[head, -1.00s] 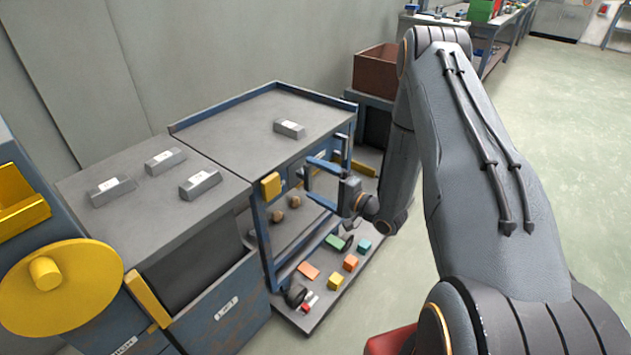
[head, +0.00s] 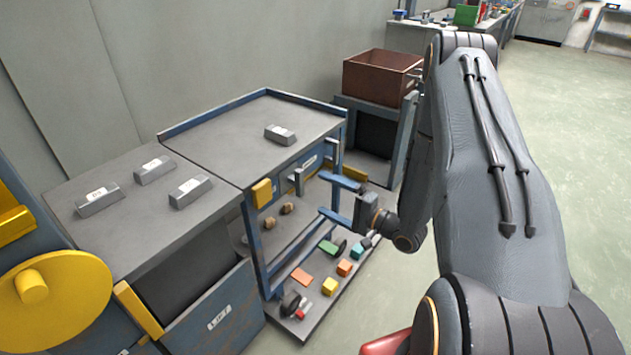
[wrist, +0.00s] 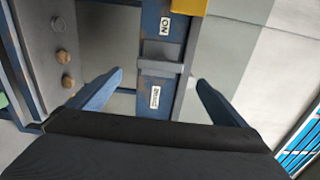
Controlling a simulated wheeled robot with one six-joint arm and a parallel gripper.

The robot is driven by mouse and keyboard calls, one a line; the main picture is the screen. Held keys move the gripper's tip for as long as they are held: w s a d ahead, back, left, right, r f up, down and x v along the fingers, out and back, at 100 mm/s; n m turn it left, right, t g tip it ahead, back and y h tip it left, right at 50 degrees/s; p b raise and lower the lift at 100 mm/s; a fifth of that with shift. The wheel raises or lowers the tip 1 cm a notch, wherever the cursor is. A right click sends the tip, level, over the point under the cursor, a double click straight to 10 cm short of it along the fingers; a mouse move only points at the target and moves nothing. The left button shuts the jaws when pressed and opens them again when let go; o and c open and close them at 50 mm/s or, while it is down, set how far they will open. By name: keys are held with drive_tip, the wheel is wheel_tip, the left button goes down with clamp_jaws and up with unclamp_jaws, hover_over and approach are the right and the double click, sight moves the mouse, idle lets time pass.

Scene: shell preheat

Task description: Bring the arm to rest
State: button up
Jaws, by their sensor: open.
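My gripper (head: 331,197) is open and empty in the head view, its two blue fingers spread in front of the blue-framed bench. In the wrist view its fingers (wrist: 158,90) stand apart on either side of a blue upright with a grey block-like handle (wrist: 161,52) and small labels, one reading "ON". I cannot tell how far the handle is from the fingers. My arm reaches down from the right of the head view, bent at the elbow.
A grey bar (head: 280,134) lies on the bench top (head: 225,140). Several more bars lie on the left cabinet (head: 115,235). Coloured blocks lie on the low shelf (head: 312,318). A brown bin (head: 380,77) stands behind. Open floor (head: 580,150) lies to the right.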

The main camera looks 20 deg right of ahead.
wheel_tip(320, 180, up, 9)
drive_tip(key=d+n+g+h+p, duration=0.2)
drive_tip(key=n+g+h+p, duration=0.3)
drive_tip(key=h, duration=0.4)
drive_tip(key=s+a+r+n+g, duration=0.2)
drive_tip(key=s+r+g, duration=0.1)
drive_tip(key=s, duration=0.6)
drive_tip(key=s+a+r+n+g+h+p, duration=0.1)
drive_tip(key=s+a+r+n+g, duration=0.1)
drive_tip(key=s+r, duration=0.4)
drive_tip(key=s+a+r+n+g+p, duration=0.1)
drive_tip(key=s+a+r+g, duration=0.3)
drive_tip(key=s, duration=0.8)
drive_tip(key=shift+s+a+r+n+g+h, duration=0.2)
drive_tip(key=shift+s+r+n+g+h, duration=0.15)
drive_tip(key=shift+n, duration=0.15)
